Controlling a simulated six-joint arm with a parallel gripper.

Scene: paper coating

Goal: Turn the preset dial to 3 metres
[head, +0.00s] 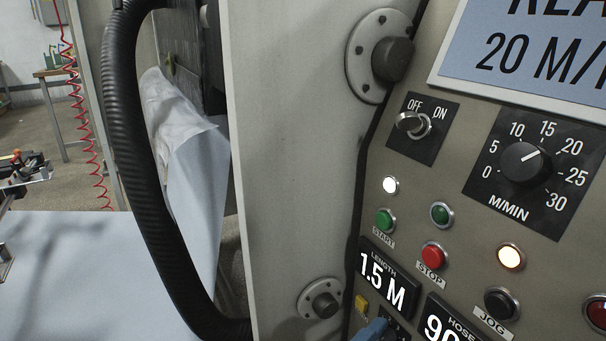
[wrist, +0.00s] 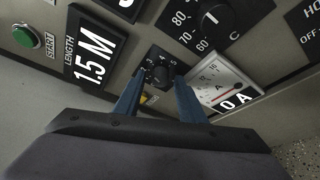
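The preset dial (wrist: 159,73) is a small black knob on a black plate with white numerals, among which 3, 4 and 5 seem to show. Its pointer is too small to read. My gripper (wrist: 160,79) has two blue fingers, apart, one on each side of the dial. A gap seems to show between the fingertips and the knob; contact is not clear. In the head view only a blue finger of my gripper (head: 374,329) shows at the bottom edge, over the dial's plate. The length display (head: 382,282) reads 1.5 M, also in the wrist view (wrist: 92,58).
Start (head: 386,220), stop (head: 433,255) and jog (head: 501,304) buttons sit nearby. A yellow button (head: 362,304) is beside the dial's plate. In the wrist view a temperature dial (wrist: 215,20) and an ammeter (wrist: 222,78) are close. A black hose (head: 130,150) hangs at left.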

